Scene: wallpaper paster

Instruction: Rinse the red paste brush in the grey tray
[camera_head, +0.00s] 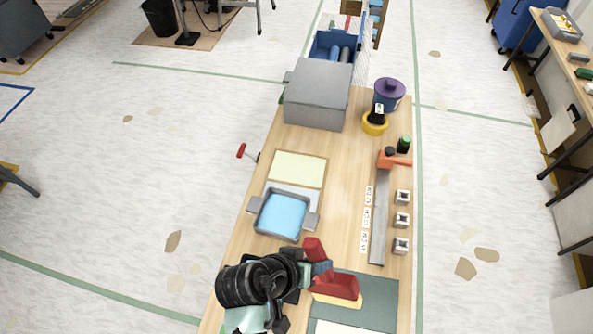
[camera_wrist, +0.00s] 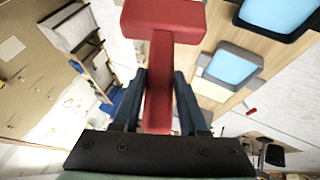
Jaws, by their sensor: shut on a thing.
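The red paste brush (camera_head: 338,285) is in my gripper (camera_head: 318,268), near the front of the bench in the head view. In the wrist view, my gripper (camera_wrist: 159,82) has its two dark fingers on either side of the red stem (camera_wrist: 159,60), with a wide red block beyond them. The grey tray (camera_head: 258,220) holds blue liquid and has a grey tab on each side. It sits just beyond my arm and up-left of the brush, which is apart from it.
A dark green board (camera_head: 385,291) lies beneath and right of the brush. A cream panel (camera_head: 298,168) lies behind the tray. A long metal strip (camera_head: 379,220) and several small grey blocks line the right side. A large grey box (camera_head: 318,96) stands farther back.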

